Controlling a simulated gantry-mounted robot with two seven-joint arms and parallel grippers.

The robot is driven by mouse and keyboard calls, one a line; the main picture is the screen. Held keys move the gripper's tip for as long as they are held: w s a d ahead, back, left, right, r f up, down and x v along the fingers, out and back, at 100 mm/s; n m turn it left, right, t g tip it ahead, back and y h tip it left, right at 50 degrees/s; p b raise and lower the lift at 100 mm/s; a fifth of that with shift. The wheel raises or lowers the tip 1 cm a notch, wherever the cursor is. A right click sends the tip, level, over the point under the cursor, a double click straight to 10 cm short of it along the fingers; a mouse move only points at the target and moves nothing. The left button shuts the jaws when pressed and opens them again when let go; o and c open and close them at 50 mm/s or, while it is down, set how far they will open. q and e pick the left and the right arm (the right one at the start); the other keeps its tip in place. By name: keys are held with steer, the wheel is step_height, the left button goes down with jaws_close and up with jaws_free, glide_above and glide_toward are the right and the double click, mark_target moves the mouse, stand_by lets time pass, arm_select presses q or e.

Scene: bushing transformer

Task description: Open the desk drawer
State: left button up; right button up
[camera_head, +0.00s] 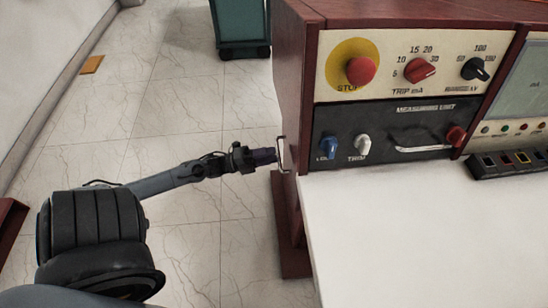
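The desk is a dark red wooden console (287,98) with a white top (425,230). A thin metal handle (281,146) sticks out from its left side, at about the level of the desktop. The outline of the drawer itself is hidden by the viewing angle. My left gripper (268,156) is at this handle, pointing right towards the desk side. Its fingertips are small and dark, and I cannot tell whether they are closed around the handle or just beside it. My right gripper is out of view.
Control panels with a red STOP button (360,70), knobs and a curved metal bar (425,149) rise behind the desktop. A green wheeled cabinet (240,25) stands at the back. The tiled floor left of the desk is mostly clear. The desktop's visible front area is bare.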

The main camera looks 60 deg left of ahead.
arm_select(q)
steer(key=shift+b+x, duration=0.3)
steer(key=shift+x, duration=0.7)
steer(key=shift+c, duration=0.3)
jaws_close()
